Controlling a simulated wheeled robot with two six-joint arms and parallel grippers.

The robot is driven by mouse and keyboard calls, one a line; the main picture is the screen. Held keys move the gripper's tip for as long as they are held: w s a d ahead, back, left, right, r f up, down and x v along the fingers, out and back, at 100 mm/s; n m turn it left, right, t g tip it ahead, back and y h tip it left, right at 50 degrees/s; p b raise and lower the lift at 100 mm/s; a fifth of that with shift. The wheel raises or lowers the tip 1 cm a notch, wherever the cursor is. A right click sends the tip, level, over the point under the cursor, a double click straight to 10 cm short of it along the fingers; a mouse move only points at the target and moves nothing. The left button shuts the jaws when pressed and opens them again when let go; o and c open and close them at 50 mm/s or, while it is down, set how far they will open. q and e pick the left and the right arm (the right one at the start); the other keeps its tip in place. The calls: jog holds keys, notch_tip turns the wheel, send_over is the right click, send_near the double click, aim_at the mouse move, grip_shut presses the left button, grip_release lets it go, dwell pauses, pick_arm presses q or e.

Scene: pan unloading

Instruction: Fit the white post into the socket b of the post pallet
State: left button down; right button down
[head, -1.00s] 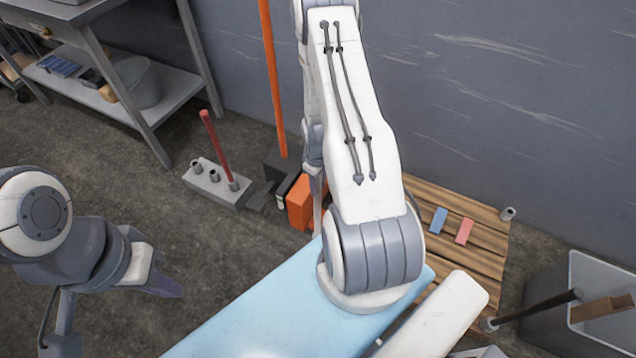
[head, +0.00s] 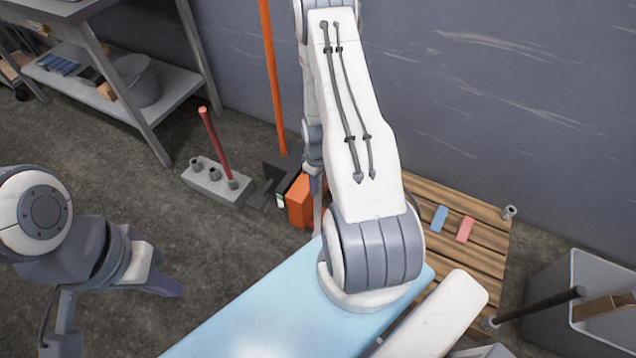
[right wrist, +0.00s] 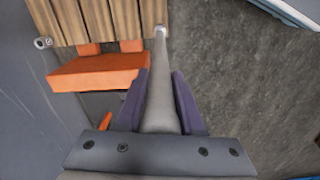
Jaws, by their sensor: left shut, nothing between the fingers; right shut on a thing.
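My right gripper (right wrist: 160,100) is shut on the pale grey-white post (right wrist: 160,75) in the right wrist view. The post runs away from the fingers to a light ring-like socket (right wrist: 160,31) at the edge of the wooden post pallet (right wrist: 98,20). I cannot tell whether its end is inside the ring or above it. Another socket (right wrist: 43,43) with a small label is at the pallet's left corner. In the head view my arm hides the right gripper and part of the pallet (head: 480,258). My left gripper (head: 170,287) is shut and empty, over bare floor.
A grey block (head: 215,188) with holes holds a red post (head: 215,145). An orange truck body (head: 300,205) stands by the pallet. A dark post (head: 540,305) and grey bin (head: 590,265) are at right.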

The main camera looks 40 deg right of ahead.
jog(key=shift+f+b, duration=1.8)
jog(key=shift+f, duration=0.55)
dwell(1.1)
jog(key=shift+c, duration=2.2)
grip_release()
notch_tip(320, 180, up, 10)
jog(key=p, duration=0.2)
jog(key=shift+r, duration=0.25)
